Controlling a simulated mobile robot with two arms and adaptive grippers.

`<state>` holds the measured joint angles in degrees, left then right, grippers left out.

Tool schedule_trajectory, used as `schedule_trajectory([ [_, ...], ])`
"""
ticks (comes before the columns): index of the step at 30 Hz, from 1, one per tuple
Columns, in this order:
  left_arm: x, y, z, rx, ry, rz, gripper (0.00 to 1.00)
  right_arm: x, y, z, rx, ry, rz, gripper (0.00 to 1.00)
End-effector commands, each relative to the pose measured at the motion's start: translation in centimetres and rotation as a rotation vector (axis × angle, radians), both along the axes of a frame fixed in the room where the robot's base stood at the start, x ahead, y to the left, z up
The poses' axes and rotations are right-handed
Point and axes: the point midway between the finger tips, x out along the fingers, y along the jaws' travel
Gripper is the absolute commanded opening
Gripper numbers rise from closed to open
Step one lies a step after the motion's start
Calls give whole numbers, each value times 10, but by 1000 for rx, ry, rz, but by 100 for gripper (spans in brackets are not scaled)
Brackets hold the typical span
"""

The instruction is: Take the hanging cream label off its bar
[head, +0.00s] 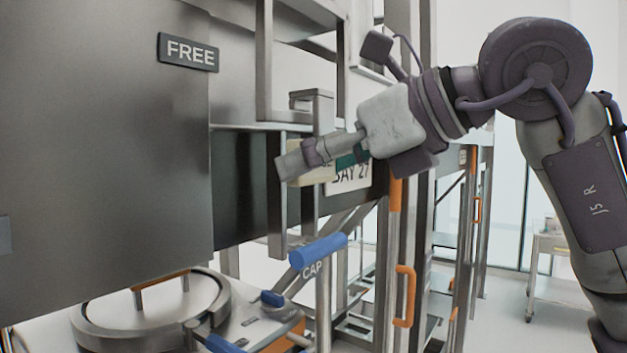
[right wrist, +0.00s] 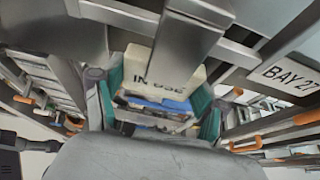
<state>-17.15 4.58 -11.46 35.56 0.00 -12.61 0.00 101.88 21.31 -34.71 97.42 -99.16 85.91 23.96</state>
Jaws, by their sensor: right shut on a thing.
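The cream label (right wrist: 152,66) shows in the right wrist view with dark lettering that reads as "IN USE", partly covered by a metal upright. In the head view only part of the label (head: 313,178) shows, behind and below my fingers. My right gripper (head: 300,160) reaches in from the right and is shut on the label. In the right wrist view the teal pads of the gripper (right wrist: 160,92) stand at the label's two sides. The metal bar (head: 312,100) is right above the label; I cannot tell whether the label still rests on it. My left gripper is out of view.
A "BAY 27" plate (head: 350,180) sits just behind my gripper. A large grey panel with a "FREE" sign (head: 188,52) fills the left. A blue "CAP" handle (head: 318,251) and a round metal rim (head: 222,300) lie below. Open floor shows at the right.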

Motion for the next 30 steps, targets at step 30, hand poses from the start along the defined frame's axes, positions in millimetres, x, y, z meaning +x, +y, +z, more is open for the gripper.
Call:
schedule_trajectory([
  [30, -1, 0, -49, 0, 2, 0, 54, -101, -141, 5, 0, -1, -2, 44],
])
